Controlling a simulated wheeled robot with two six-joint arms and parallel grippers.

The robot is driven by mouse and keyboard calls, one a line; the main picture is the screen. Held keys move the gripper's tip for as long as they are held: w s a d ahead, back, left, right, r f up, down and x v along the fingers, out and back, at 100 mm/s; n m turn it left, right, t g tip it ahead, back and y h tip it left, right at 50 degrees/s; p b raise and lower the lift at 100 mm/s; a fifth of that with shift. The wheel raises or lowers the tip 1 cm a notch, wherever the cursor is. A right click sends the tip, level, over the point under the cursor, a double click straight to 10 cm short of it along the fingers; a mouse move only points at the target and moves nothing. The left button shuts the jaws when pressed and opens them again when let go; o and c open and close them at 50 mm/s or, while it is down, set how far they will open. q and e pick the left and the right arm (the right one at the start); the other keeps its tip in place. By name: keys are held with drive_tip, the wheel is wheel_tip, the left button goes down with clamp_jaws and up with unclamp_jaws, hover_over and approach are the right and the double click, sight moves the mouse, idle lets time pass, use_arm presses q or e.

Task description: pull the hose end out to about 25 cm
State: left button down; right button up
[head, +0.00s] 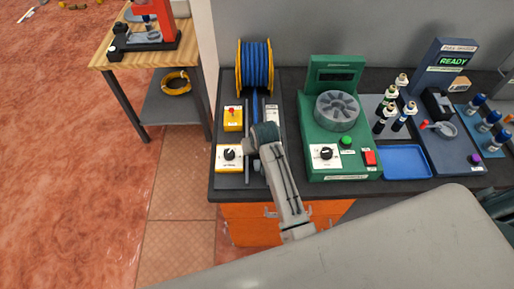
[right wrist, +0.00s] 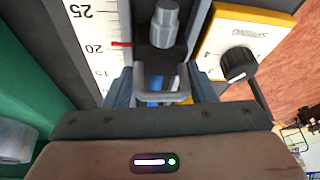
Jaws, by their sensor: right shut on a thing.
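The blue hose is wound on a yellow-rimmed reel (head: 255,67) at the back of a dark panel in the head view. Blue hose runs forward from it to under my right wrist. In the right wrist view, the grey hose end (right wrist: 165,24) points away from my gripper. My right gripper (right wrist: 163,84) is shut on the hose end, with blue hose visible between the fingers. The white scale (right wrist: 100,45) beside it reads 20 and 25, with a red marker (right wrist: 122,44) close to 20. My right arm hides the grip in the head view. My left gripper is out of view.
A yellow box with a red switch (head: 232,118) and a yellow knob box (head: 236,158) stand left of the hose track. A green dispenser (head: 336,150) stands close on the right, with a blue tray (head: 407,162) and bottles beyond.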

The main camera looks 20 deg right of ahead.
drive_tip(key=shift+s+a, duration=0.2)
drive_tip(key=shift+s, duration=0.4)
drive_tip(key=shift+s+a, duration=0.15)
drive_tip(key=shift+s, duration=0.4)
idle(0.3)
drive_tip(key=o, duration=1.2)
drive_tip(key=shift+s, duration=0.1)
drive_tip(key=shift+r, duration=0.1)
